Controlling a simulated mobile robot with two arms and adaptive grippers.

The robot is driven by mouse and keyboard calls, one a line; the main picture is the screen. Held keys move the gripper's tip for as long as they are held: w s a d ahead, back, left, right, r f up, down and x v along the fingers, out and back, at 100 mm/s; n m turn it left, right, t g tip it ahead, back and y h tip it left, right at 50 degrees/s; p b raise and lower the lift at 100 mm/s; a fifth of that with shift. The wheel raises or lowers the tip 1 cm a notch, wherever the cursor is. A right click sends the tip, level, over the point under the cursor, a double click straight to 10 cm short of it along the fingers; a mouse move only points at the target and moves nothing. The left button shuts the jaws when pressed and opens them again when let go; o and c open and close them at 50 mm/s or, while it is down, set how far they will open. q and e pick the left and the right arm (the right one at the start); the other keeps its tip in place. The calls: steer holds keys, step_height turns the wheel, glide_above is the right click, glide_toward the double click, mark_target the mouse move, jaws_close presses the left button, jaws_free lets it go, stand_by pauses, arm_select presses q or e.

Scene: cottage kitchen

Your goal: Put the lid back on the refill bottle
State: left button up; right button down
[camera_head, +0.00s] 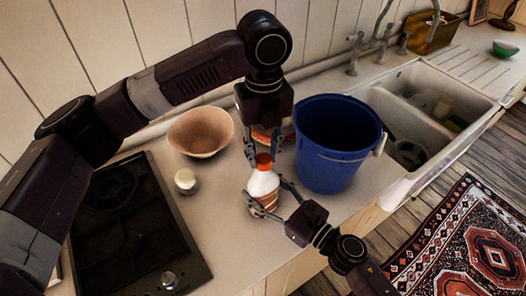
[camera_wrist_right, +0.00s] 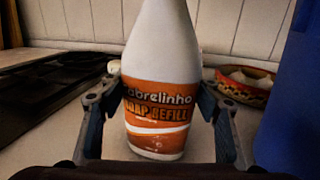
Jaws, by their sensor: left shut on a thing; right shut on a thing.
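The white refill bottle (camera_head: 262,185) with an orange label stands upright on the counter. My right gripper (camera_head: 266,199) is shut on its body. In the right wrist view the bottle (camera_wrist_right: 158,40) is between the two fingers, its label reading "soap refill", and its top is out of frame. The orange lid (camera_head: 264,160) is at the top of the bottle, in line with the neck. My left gripper (camera_head: 264,152) points down from above and is shut on the lid. I cannot tell whether the lid is fully seated.
A blue bucket (camera_head: 338,150) stands close on the right. A pinkish bowl (camera_head: 200,135) is behind left, with a small white jar (camera_head: 185,180) in front of it. A patterned dish (camera_wrist_right: 245,82) lies behind the bottle. A dark hob (camera_head: 130,220) is left, a sink (camera_head: 440,95) right.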

arm_select(q)
steer(key=m, duration=1.3)
steer(key=shift+d, duration=0.1)
steer(key=o, duration=0.8)
steer(key=shift+c, duration=0.2)
step_height(320, 180, up, 12)
arm_select(e)
steer(key=c, duration=0.6)
jaws_free()
steer(key=shift+d, duration=0.1)
